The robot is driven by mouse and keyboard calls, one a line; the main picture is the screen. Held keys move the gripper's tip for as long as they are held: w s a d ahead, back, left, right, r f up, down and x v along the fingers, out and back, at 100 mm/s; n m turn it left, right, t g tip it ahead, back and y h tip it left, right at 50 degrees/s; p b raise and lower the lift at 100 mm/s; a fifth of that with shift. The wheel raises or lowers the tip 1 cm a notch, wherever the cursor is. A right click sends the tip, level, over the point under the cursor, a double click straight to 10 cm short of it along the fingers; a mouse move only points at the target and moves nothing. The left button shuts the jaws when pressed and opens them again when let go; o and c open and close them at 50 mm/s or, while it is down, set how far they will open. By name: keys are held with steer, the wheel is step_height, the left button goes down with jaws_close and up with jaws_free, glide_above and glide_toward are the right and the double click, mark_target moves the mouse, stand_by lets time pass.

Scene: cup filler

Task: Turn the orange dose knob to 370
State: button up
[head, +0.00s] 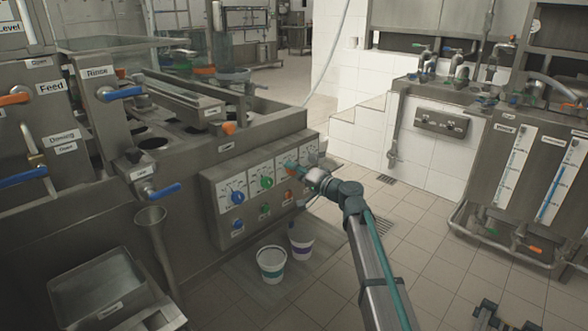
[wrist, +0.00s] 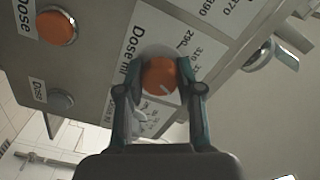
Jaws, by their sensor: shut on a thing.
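The orange dose knob (wrist: 158,76) sits on a white scale plate (wrist: 207,41) marked "Dose ml", with 290 and other, partly blurred numbers. A short white line on the knob points to the lower right in the wrist view. My gripper (wrist: 160,70) is shut on the knob, with one finger on its left side and one on its right. In the head view my gripper (head: 300,176) is at the panel's third dial from the left, and it and the arm hide most of the knob there.
The panel also bears a blue knob (head: 238,197), a green knob (head: 266,183) and push buttons below. An orange button (wrist: 57,26) and a grey button (wrist: 61,102) show in the wrist view. Two white buckets (head: 271,264) (head: 301,240) stand on the floor below.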

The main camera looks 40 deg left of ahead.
steer(key=shift+m+p, duration=0.75)
steer(key=shift+m, duration=0.95)
steer(key=o, duration=1.2)
steer(key=shift+c, duration=0.2)
steer(key=shift+d, duration=0.1)
steer(key=d, duration=1.1)
steer(key=shift+s+d, duration=0.4)
